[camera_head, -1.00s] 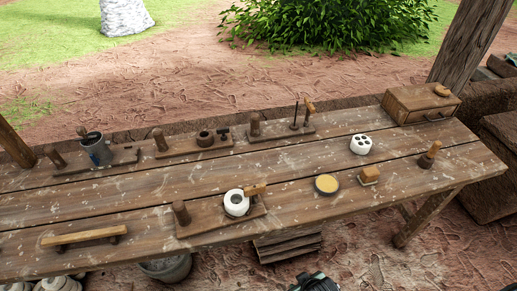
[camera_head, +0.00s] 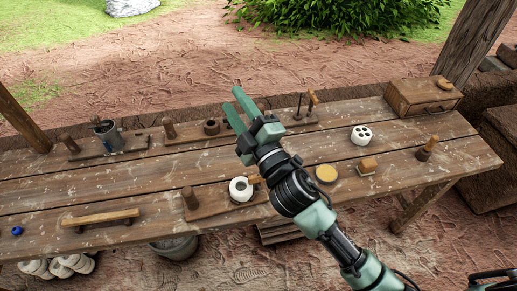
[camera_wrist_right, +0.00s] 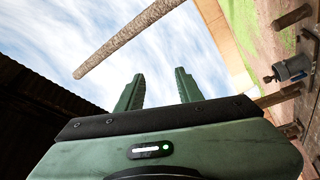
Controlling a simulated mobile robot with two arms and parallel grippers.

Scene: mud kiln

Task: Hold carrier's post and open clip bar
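Several wooden carriers with posts lie on the table. The front carrier (camera_head: 215,207) has an upright post (camera_head: 191,199) at its left end and a white ring-shaped piece (camera_head: 241,190) on it. Its light wooden clip bar (camera_head: 254,180) shows only partly behind my right arm. My right gripper (camera_head: 232,97) is raised above the back of the table, apart from the carriers. It is open and empty, and its two separated fingers also show in the right wrist view (camera_wrist_right: 159,74). My left gripper is not in view.
Behind stand a carrier with a metal cup (camera_head: 108,137), one with a wooden ring (camera_head: 211,127) and one with pins (camera_head: 300,112). A white holed piece (camera_head: 361,135), yellow disc (camera_head: 326,174) and drawer box (camera_head: 422,96) are to the right. A wooden bar (camera_head: 100,217) lies front left.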

